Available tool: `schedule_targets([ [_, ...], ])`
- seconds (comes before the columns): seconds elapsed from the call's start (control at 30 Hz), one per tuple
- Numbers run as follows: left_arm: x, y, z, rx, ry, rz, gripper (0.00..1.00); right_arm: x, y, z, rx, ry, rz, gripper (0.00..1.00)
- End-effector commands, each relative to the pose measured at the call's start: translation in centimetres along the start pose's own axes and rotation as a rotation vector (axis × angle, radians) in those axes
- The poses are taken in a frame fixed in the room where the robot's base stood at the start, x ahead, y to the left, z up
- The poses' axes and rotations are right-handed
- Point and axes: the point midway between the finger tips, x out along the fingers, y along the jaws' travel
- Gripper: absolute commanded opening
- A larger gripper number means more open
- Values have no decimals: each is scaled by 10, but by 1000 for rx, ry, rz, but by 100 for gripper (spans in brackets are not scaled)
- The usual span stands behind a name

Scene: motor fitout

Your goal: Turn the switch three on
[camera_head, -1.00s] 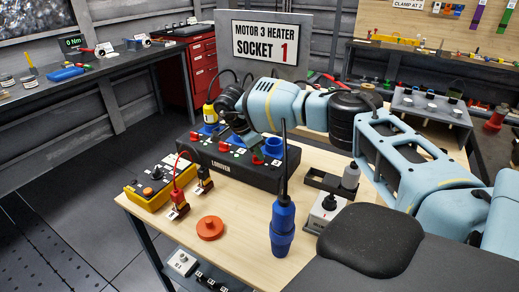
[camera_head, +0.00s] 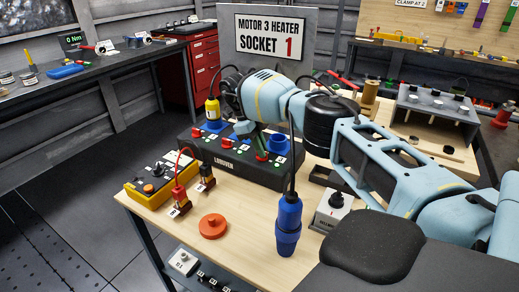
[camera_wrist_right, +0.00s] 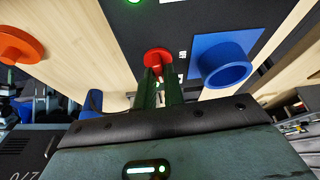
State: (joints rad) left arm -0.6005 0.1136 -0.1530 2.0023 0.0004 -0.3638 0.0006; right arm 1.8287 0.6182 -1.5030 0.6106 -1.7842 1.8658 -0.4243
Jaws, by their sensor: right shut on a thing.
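A black socket box (camera_head: 228,163) on the wooden table has blue sockets and red switches in a row. The rightmost red switch (camera_head: 262,156) stands beside the open rightmost blue socket (camera_head: 278,144). My right gripper (camera_head: 258,145) reaches down over this switch. In the right wrist view its fingers (camera_wrist_right: 159,80) are shut on the red switch (camera_wrist_right: 157,57), with the blue socket (camera_wrist_right: 224,65) to the right. A green light shows beside the switch. The box labels are too small to read. My left gripper is not in view.
A yellow plug (camera_head: 212,108) sits in the left socket. A blue plug (camera_head: 288,225) hangs or stands near the table's front. A sign (camera_head: 270,38) stands behind.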

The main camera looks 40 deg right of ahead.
Motion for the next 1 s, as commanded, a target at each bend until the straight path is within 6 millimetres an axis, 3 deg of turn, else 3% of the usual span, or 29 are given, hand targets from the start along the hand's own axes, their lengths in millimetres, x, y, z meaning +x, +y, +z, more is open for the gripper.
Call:
schedule_targets([
  [0.3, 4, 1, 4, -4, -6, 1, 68, 1, 0, 0, 93, 1, 41, 0],
  [0.8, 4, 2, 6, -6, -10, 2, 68, 0, 0, 0, 107, 0, 45, 0],
  [0.83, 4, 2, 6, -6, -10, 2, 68, 0, 0, 0, 107, 0, 45, 14],
  [1.0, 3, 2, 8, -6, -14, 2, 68, 0, 0, 0, 107, 0, 45, 32],
])
